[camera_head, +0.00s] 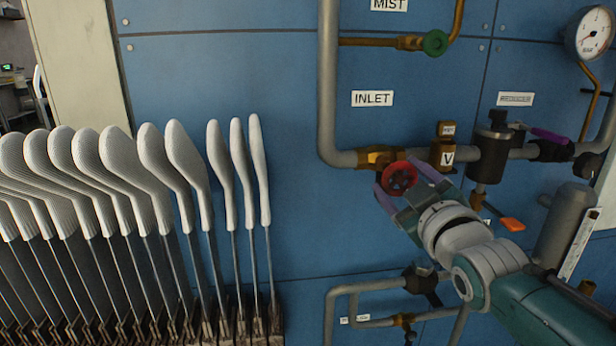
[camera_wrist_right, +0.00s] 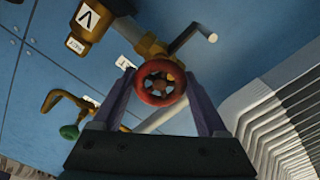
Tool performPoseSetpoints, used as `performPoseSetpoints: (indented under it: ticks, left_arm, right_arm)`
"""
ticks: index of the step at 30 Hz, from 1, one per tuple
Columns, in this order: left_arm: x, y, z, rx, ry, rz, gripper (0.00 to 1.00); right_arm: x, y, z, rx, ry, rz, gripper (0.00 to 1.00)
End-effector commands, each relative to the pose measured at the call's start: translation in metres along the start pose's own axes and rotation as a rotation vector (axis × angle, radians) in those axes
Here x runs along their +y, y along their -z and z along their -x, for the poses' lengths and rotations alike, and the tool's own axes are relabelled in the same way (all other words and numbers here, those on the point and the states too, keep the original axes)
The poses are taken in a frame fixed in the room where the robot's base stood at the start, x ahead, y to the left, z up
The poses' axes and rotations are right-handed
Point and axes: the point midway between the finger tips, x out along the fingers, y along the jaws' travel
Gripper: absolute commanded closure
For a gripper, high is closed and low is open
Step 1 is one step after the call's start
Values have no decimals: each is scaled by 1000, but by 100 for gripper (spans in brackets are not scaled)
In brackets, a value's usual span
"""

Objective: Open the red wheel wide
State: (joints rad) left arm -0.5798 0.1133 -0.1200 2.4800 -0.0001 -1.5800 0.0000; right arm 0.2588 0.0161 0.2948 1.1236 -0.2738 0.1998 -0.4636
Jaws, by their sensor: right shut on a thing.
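The red wheel (camera_head: 399,178) sits on a brass valve (camera_head: 379,157) in the grey pipe below the INLET label. My right gripper (camera_head: 405,180) reaches in from the lower right with its purple fingers on either side of the wheel, shut on it. In the right wrist view the red wheel (camera_wrist_right: 161,82) lies between the two finger ends (camera_wrist_right: 160,95), its spokes and hub facing the camera. Finger contact at the rim is hard to see there. How far the wheel is turned cannot be told. My left gripper is not in view.
A green wheel (camera_head: 435,43) is on the brass line above. A purple lever (camera_head: 550,135), an orange lever (camera_head: 512,224) and a gauge (camera_head: 590,33) are at the right. Several white sock forms (camera_head: 186,160) stand at the left. The blue panel (camera_head: 290,215) between is clear.

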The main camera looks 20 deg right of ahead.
Motion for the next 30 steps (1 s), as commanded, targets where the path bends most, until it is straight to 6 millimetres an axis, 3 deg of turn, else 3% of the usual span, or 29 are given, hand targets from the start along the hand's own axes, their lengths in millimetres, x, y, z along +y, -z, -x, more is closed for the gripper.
performPoseSetpoints:
  ticks: [30]
  left_arm:
    - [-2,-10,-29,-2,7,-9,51]
  right_arm:
    - [-1,-4,1,-6,5,928,80]
